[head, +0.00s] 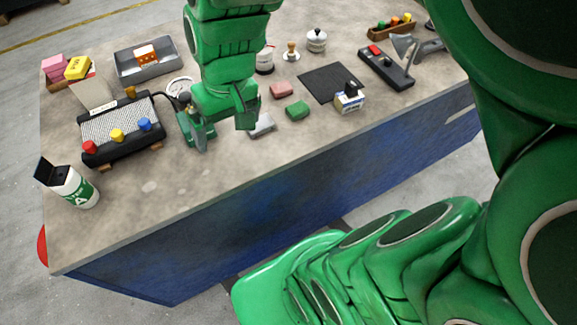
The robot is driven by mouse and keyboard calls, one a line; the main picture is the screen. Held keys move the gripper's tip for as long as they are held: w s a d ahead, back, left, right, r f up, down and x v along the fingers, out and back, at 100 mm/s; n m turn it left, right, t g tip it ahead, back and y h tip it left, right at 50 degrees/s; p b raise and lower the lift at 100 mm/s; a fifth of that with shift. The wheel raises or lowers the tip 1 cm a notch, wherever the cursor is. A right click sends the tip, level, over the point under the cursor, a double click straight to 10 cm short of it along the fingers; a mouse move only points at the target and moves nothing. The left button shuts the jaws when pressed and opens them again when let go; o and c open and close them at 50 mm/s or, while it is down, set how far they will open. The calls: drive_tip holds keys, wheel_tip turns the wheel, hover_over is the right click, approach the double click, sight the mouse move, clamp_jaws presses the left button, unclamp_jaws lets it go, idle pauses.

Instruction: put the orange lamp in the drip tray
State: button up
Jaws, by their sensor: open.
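I cannot tell for sure which thing is the orange lamp. A small orange, round-topped piece (381,29) sits in a wooden crate (376,37) at the back right. An orange and white block (146,54) lies inside a grey walled tray (125,73) at the back left, which looks like the drip tray. My gripper (222,131) is open and points down over the middle of the table, in front and to the right of the grey tray. I see nothing between its fingers. My wrist hides the table behind it.
A black panel (112,147) with coloured knobs stands left of my gripper. Pink (282,89) and green (297,110) blocks, a dark mat (322,80) and a small carton (350,101) lie to the right. A white canister (76,188) stands front left. The front middle is clear.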

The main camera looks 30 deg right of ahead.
drive_tip(key=s+d+g, duration=0.1)
drive_tip(key=s+d, duration=0.1)
drive_tip(key=s, duration=0.4)
drive_tip(key=s+d+m+g+h, duration=0.1)
drive_tip(key=s+d, duration=0.2)
drive_tip(key=s, duration=0.4)
drive_tip(key=shift+d+f+g+h, duration=0.25)
drive_tip(key=shift+d+g+h, duration=0.05)
drive_tip(key=shift+d, duration=0.05)
